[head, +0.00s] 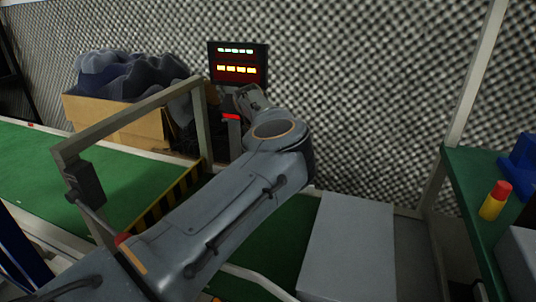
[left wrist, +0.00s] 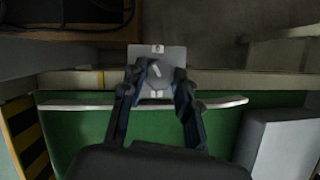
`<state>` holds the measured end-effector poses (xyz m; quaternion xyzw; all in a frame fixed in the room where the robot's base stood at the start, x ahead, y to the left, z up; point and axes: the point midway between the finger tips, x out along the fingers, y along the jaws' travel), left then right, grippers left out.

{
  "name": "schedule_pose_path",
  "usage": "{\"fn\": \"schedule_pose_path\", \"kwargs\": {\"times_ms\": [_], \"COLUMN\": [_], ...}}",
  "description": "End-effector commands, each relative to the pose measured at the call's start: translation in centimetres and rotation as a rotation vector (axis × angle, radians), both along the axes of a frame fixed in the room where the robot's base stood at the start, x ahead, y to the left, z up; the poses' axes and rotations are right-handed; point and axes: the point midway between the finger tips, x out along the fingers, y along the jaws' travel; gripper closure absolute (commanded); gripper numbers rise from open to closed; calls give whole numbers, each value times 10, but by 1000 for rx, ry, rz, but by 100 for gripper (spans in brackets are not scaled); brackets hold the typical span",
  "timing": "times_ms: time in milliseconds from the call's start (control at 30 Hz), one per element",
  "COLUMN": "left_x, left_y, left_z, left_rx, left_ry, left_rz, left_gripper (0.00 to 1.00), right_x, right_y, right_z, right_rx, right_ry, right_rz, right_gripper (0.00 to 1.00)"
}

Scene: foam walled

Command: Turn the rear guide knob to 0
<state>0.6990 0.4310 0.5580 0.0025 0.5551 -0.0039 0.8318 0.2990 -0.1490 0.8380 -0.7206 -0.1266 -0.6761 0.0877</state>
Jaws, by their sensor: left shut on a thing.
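My left arm reaches across the belt in the head view, and my left gripper (head: 246,96) is at the post below the display, partly hidden by its own wrist. In the left wrist view the two fingers of my left gripper (left wrist: 155,74) close around the rear guide knob (left wrist: 155,70). The knob sits on a light grey plate (left wrist: 171,54) with small white labels above and below it. A pale pointer mark on the knob looks tilted; the label figures are too small to read. The knob is hidden in the head view. My right gripper is out of view.
A display (head: 238,66) with green and orange digits, unreadable, stands above the post. A metal frame (head: 130,122) spans the green belt (head: 40,160). A cardboard box (head: 110,118) of dark cloth is behind. A grey box (head: 348,245) stands right of my arm.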

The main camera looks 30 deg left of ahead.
Motion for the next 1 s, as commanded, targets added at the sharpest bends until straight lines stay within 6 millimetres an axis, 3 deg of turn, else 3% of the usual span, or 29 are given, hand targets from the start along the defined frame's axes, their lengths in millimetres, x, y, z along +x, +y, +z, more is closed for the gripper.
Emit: {"fn": "schedule_pose_path", "kwargs": {"times_ms": [367,400,500,1000], "left_x": [-1,-1,-1,0], "left_y": [0,0,0,-1], "left_z": [-2,-2,-1,0], "left_rx": [-1,-1,0,0], "left_ry": [4,4,3,1], "left_rz": [-6,-6,-4,14], "left_gripper": [100,65,46,46], "right_x": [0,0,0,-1], "right_y": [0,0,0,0], "right_z": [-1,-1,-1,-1], "right_rx": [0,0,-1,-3], "right_ry": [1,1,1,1], "right_rz": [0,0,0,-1], "right_gripper": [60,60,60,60]}}
